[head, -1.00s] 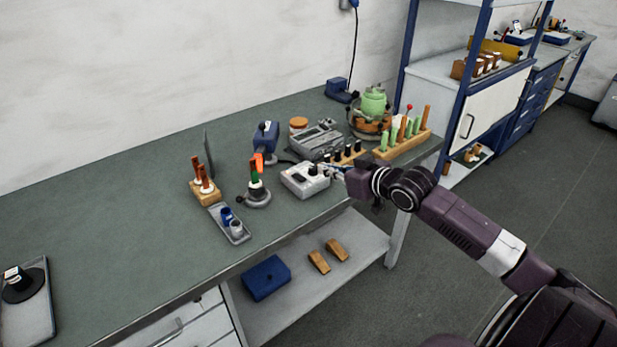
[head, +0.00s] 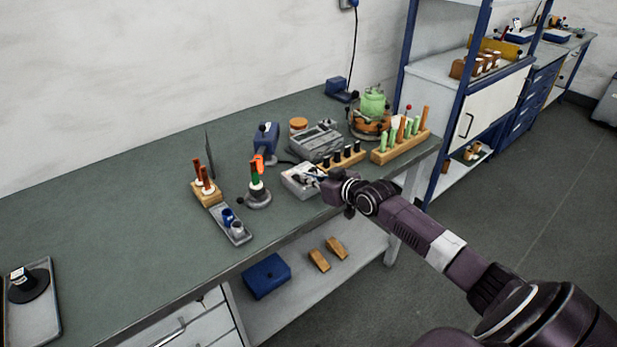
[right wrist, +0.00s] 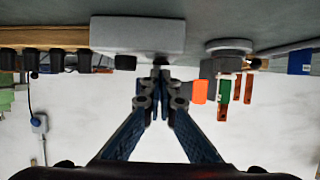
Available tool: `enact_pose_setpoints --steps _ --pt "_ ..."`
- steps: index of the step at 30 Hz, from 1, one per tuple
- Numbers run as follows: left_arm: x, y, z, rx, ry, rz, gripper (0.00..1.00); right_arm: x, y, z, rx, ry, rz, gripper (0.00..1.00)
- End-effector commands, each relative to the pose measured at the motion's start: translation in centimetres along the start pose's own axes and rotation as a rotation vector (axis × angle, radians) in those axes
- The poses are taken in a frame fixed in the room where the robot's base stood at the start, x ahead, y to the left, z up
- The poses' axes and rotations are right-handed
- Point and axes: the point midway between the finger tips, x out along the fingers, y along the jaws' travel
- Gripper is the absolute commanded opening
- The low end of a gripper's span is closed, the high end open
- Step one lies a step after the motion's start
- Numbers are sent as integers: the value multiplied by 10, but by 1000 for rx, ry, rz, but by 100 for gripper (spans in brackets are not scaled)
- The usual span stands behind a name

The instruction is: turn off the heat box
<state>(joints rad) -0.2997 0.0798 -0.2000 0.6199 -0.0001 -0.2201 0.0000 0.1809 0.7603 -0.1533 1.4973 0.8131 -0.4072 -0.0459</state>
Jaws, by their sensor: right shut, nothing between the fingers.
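The light grey box with black knobs, which I take for the heat box (head: 297,188), sits near the front edge of the bench. In the right wrist view it appears upside down as a pale block (right wrist: 137,34), with a black knob (right wrist: 122,62) and a second dark knob partly behind my fingertips. My right gripper (head: 318,176) is at the box's right side, fingers pointing left over its top. The fingers (right wrist: 160,78) are shut and empty, close to the second knob; I cannot tell whether they touch it. My left gripper is not in view.
A wooden rack with black pieces (head: 345,159) stands right behind the box. A stand with an orange and green piece (head: 257,193) is to its left. A grey device (head: 316,141) is behind. The bench's left half (head: 110,215) is mostly clear.

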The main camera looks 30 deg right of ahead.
Motion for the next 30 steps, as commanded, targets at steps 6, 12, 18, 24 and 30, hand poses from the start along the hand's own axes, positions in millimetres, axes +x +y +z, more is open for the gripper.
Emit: enact_pose_setpoints --steps 6,12,18,24,30 --pt "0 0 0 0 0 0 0 0 0 1 1 1 0 0" --pt "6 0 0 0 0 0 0 1 0 6 1 9 0 0" --pt "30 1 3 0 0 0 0 4 0 19 1 73 0 0" --pt "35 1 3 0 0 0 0 2 0 19 1 112 -1 0" --pt "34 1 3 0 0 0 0 2 0 18 1 110 -1 0"
